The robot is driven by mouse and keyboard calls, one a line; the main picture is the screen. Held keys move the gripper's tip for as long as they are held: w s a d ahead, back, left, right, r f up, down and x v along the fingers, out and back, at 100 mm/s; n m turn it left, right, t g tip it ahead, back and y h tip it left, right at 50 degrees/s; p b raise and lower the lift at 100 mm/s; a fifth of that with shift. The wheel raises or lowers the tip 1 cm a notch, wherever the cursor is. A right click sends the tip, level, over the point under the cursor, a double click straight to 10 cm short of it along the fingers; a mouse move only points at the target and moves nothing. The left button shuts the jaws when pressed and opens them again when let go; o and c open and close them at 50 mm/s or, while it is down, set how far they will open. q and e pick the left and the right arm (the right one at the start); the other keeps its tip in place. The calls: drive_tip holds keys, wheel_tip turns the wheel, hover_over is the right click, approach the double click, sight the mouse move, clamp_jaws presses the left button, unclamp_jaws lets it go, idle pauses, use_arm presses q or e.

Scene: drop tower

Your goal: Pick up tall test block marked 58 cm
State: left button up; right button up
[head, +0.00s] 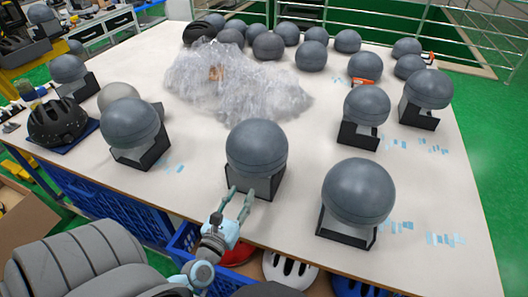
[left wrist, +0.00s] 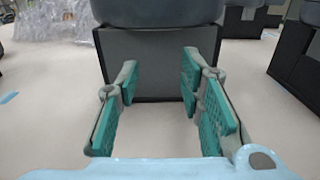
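Several test blocks, grey balls on black stands, stand on the white table; no 58 cm mark is readable, so I cannot tell which one bears it. My left gripper (head: 238,198) is at the front of the middle block (head: 257,147). Its fingers are open. In the left wrist view that block's dark stand (left wrist: 150,58) lies straight ahead, at or just beyond the fingertips (left wrist: 160,85); contact cannot be told. Other front blocks are the right one (head: 358,192) and the left one (head: 130,124). My right gripper is not in view.
A heap of clear plastic wrap (head: 225,85) lies mid-table. More grey balls (head: 312,55) stand at the back. A black helmet (head: 57,122) sits at the left edge. Blue crates (head: 130,215) with helmets are below the front edge.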

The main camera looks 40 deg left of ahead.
use_arm(q)
drive_tip(key=x, duration=0.7)
drive_tip(key=shift+s+a+r+p, duration=0.1)
drive_tip(key=shift+a+r+p, duration=0.15)
drive_tip(key=shift+r+p, duration=0.1)
drive_tip(key=x, duration=0.4)
drive_tip(key=b+x, duration=0.1)
drive_tip(key=x, duration=0.2)
drive_tip(key=shift+f, duration=0.4)
drive_tip(key=shift+d, duration=0.1)
clamp_jaws()
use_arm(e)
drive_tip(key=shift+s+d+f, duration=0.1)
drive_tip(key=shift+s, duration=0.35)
use_arm(q)
drive_tip(key=shift+r, duration=0.15)
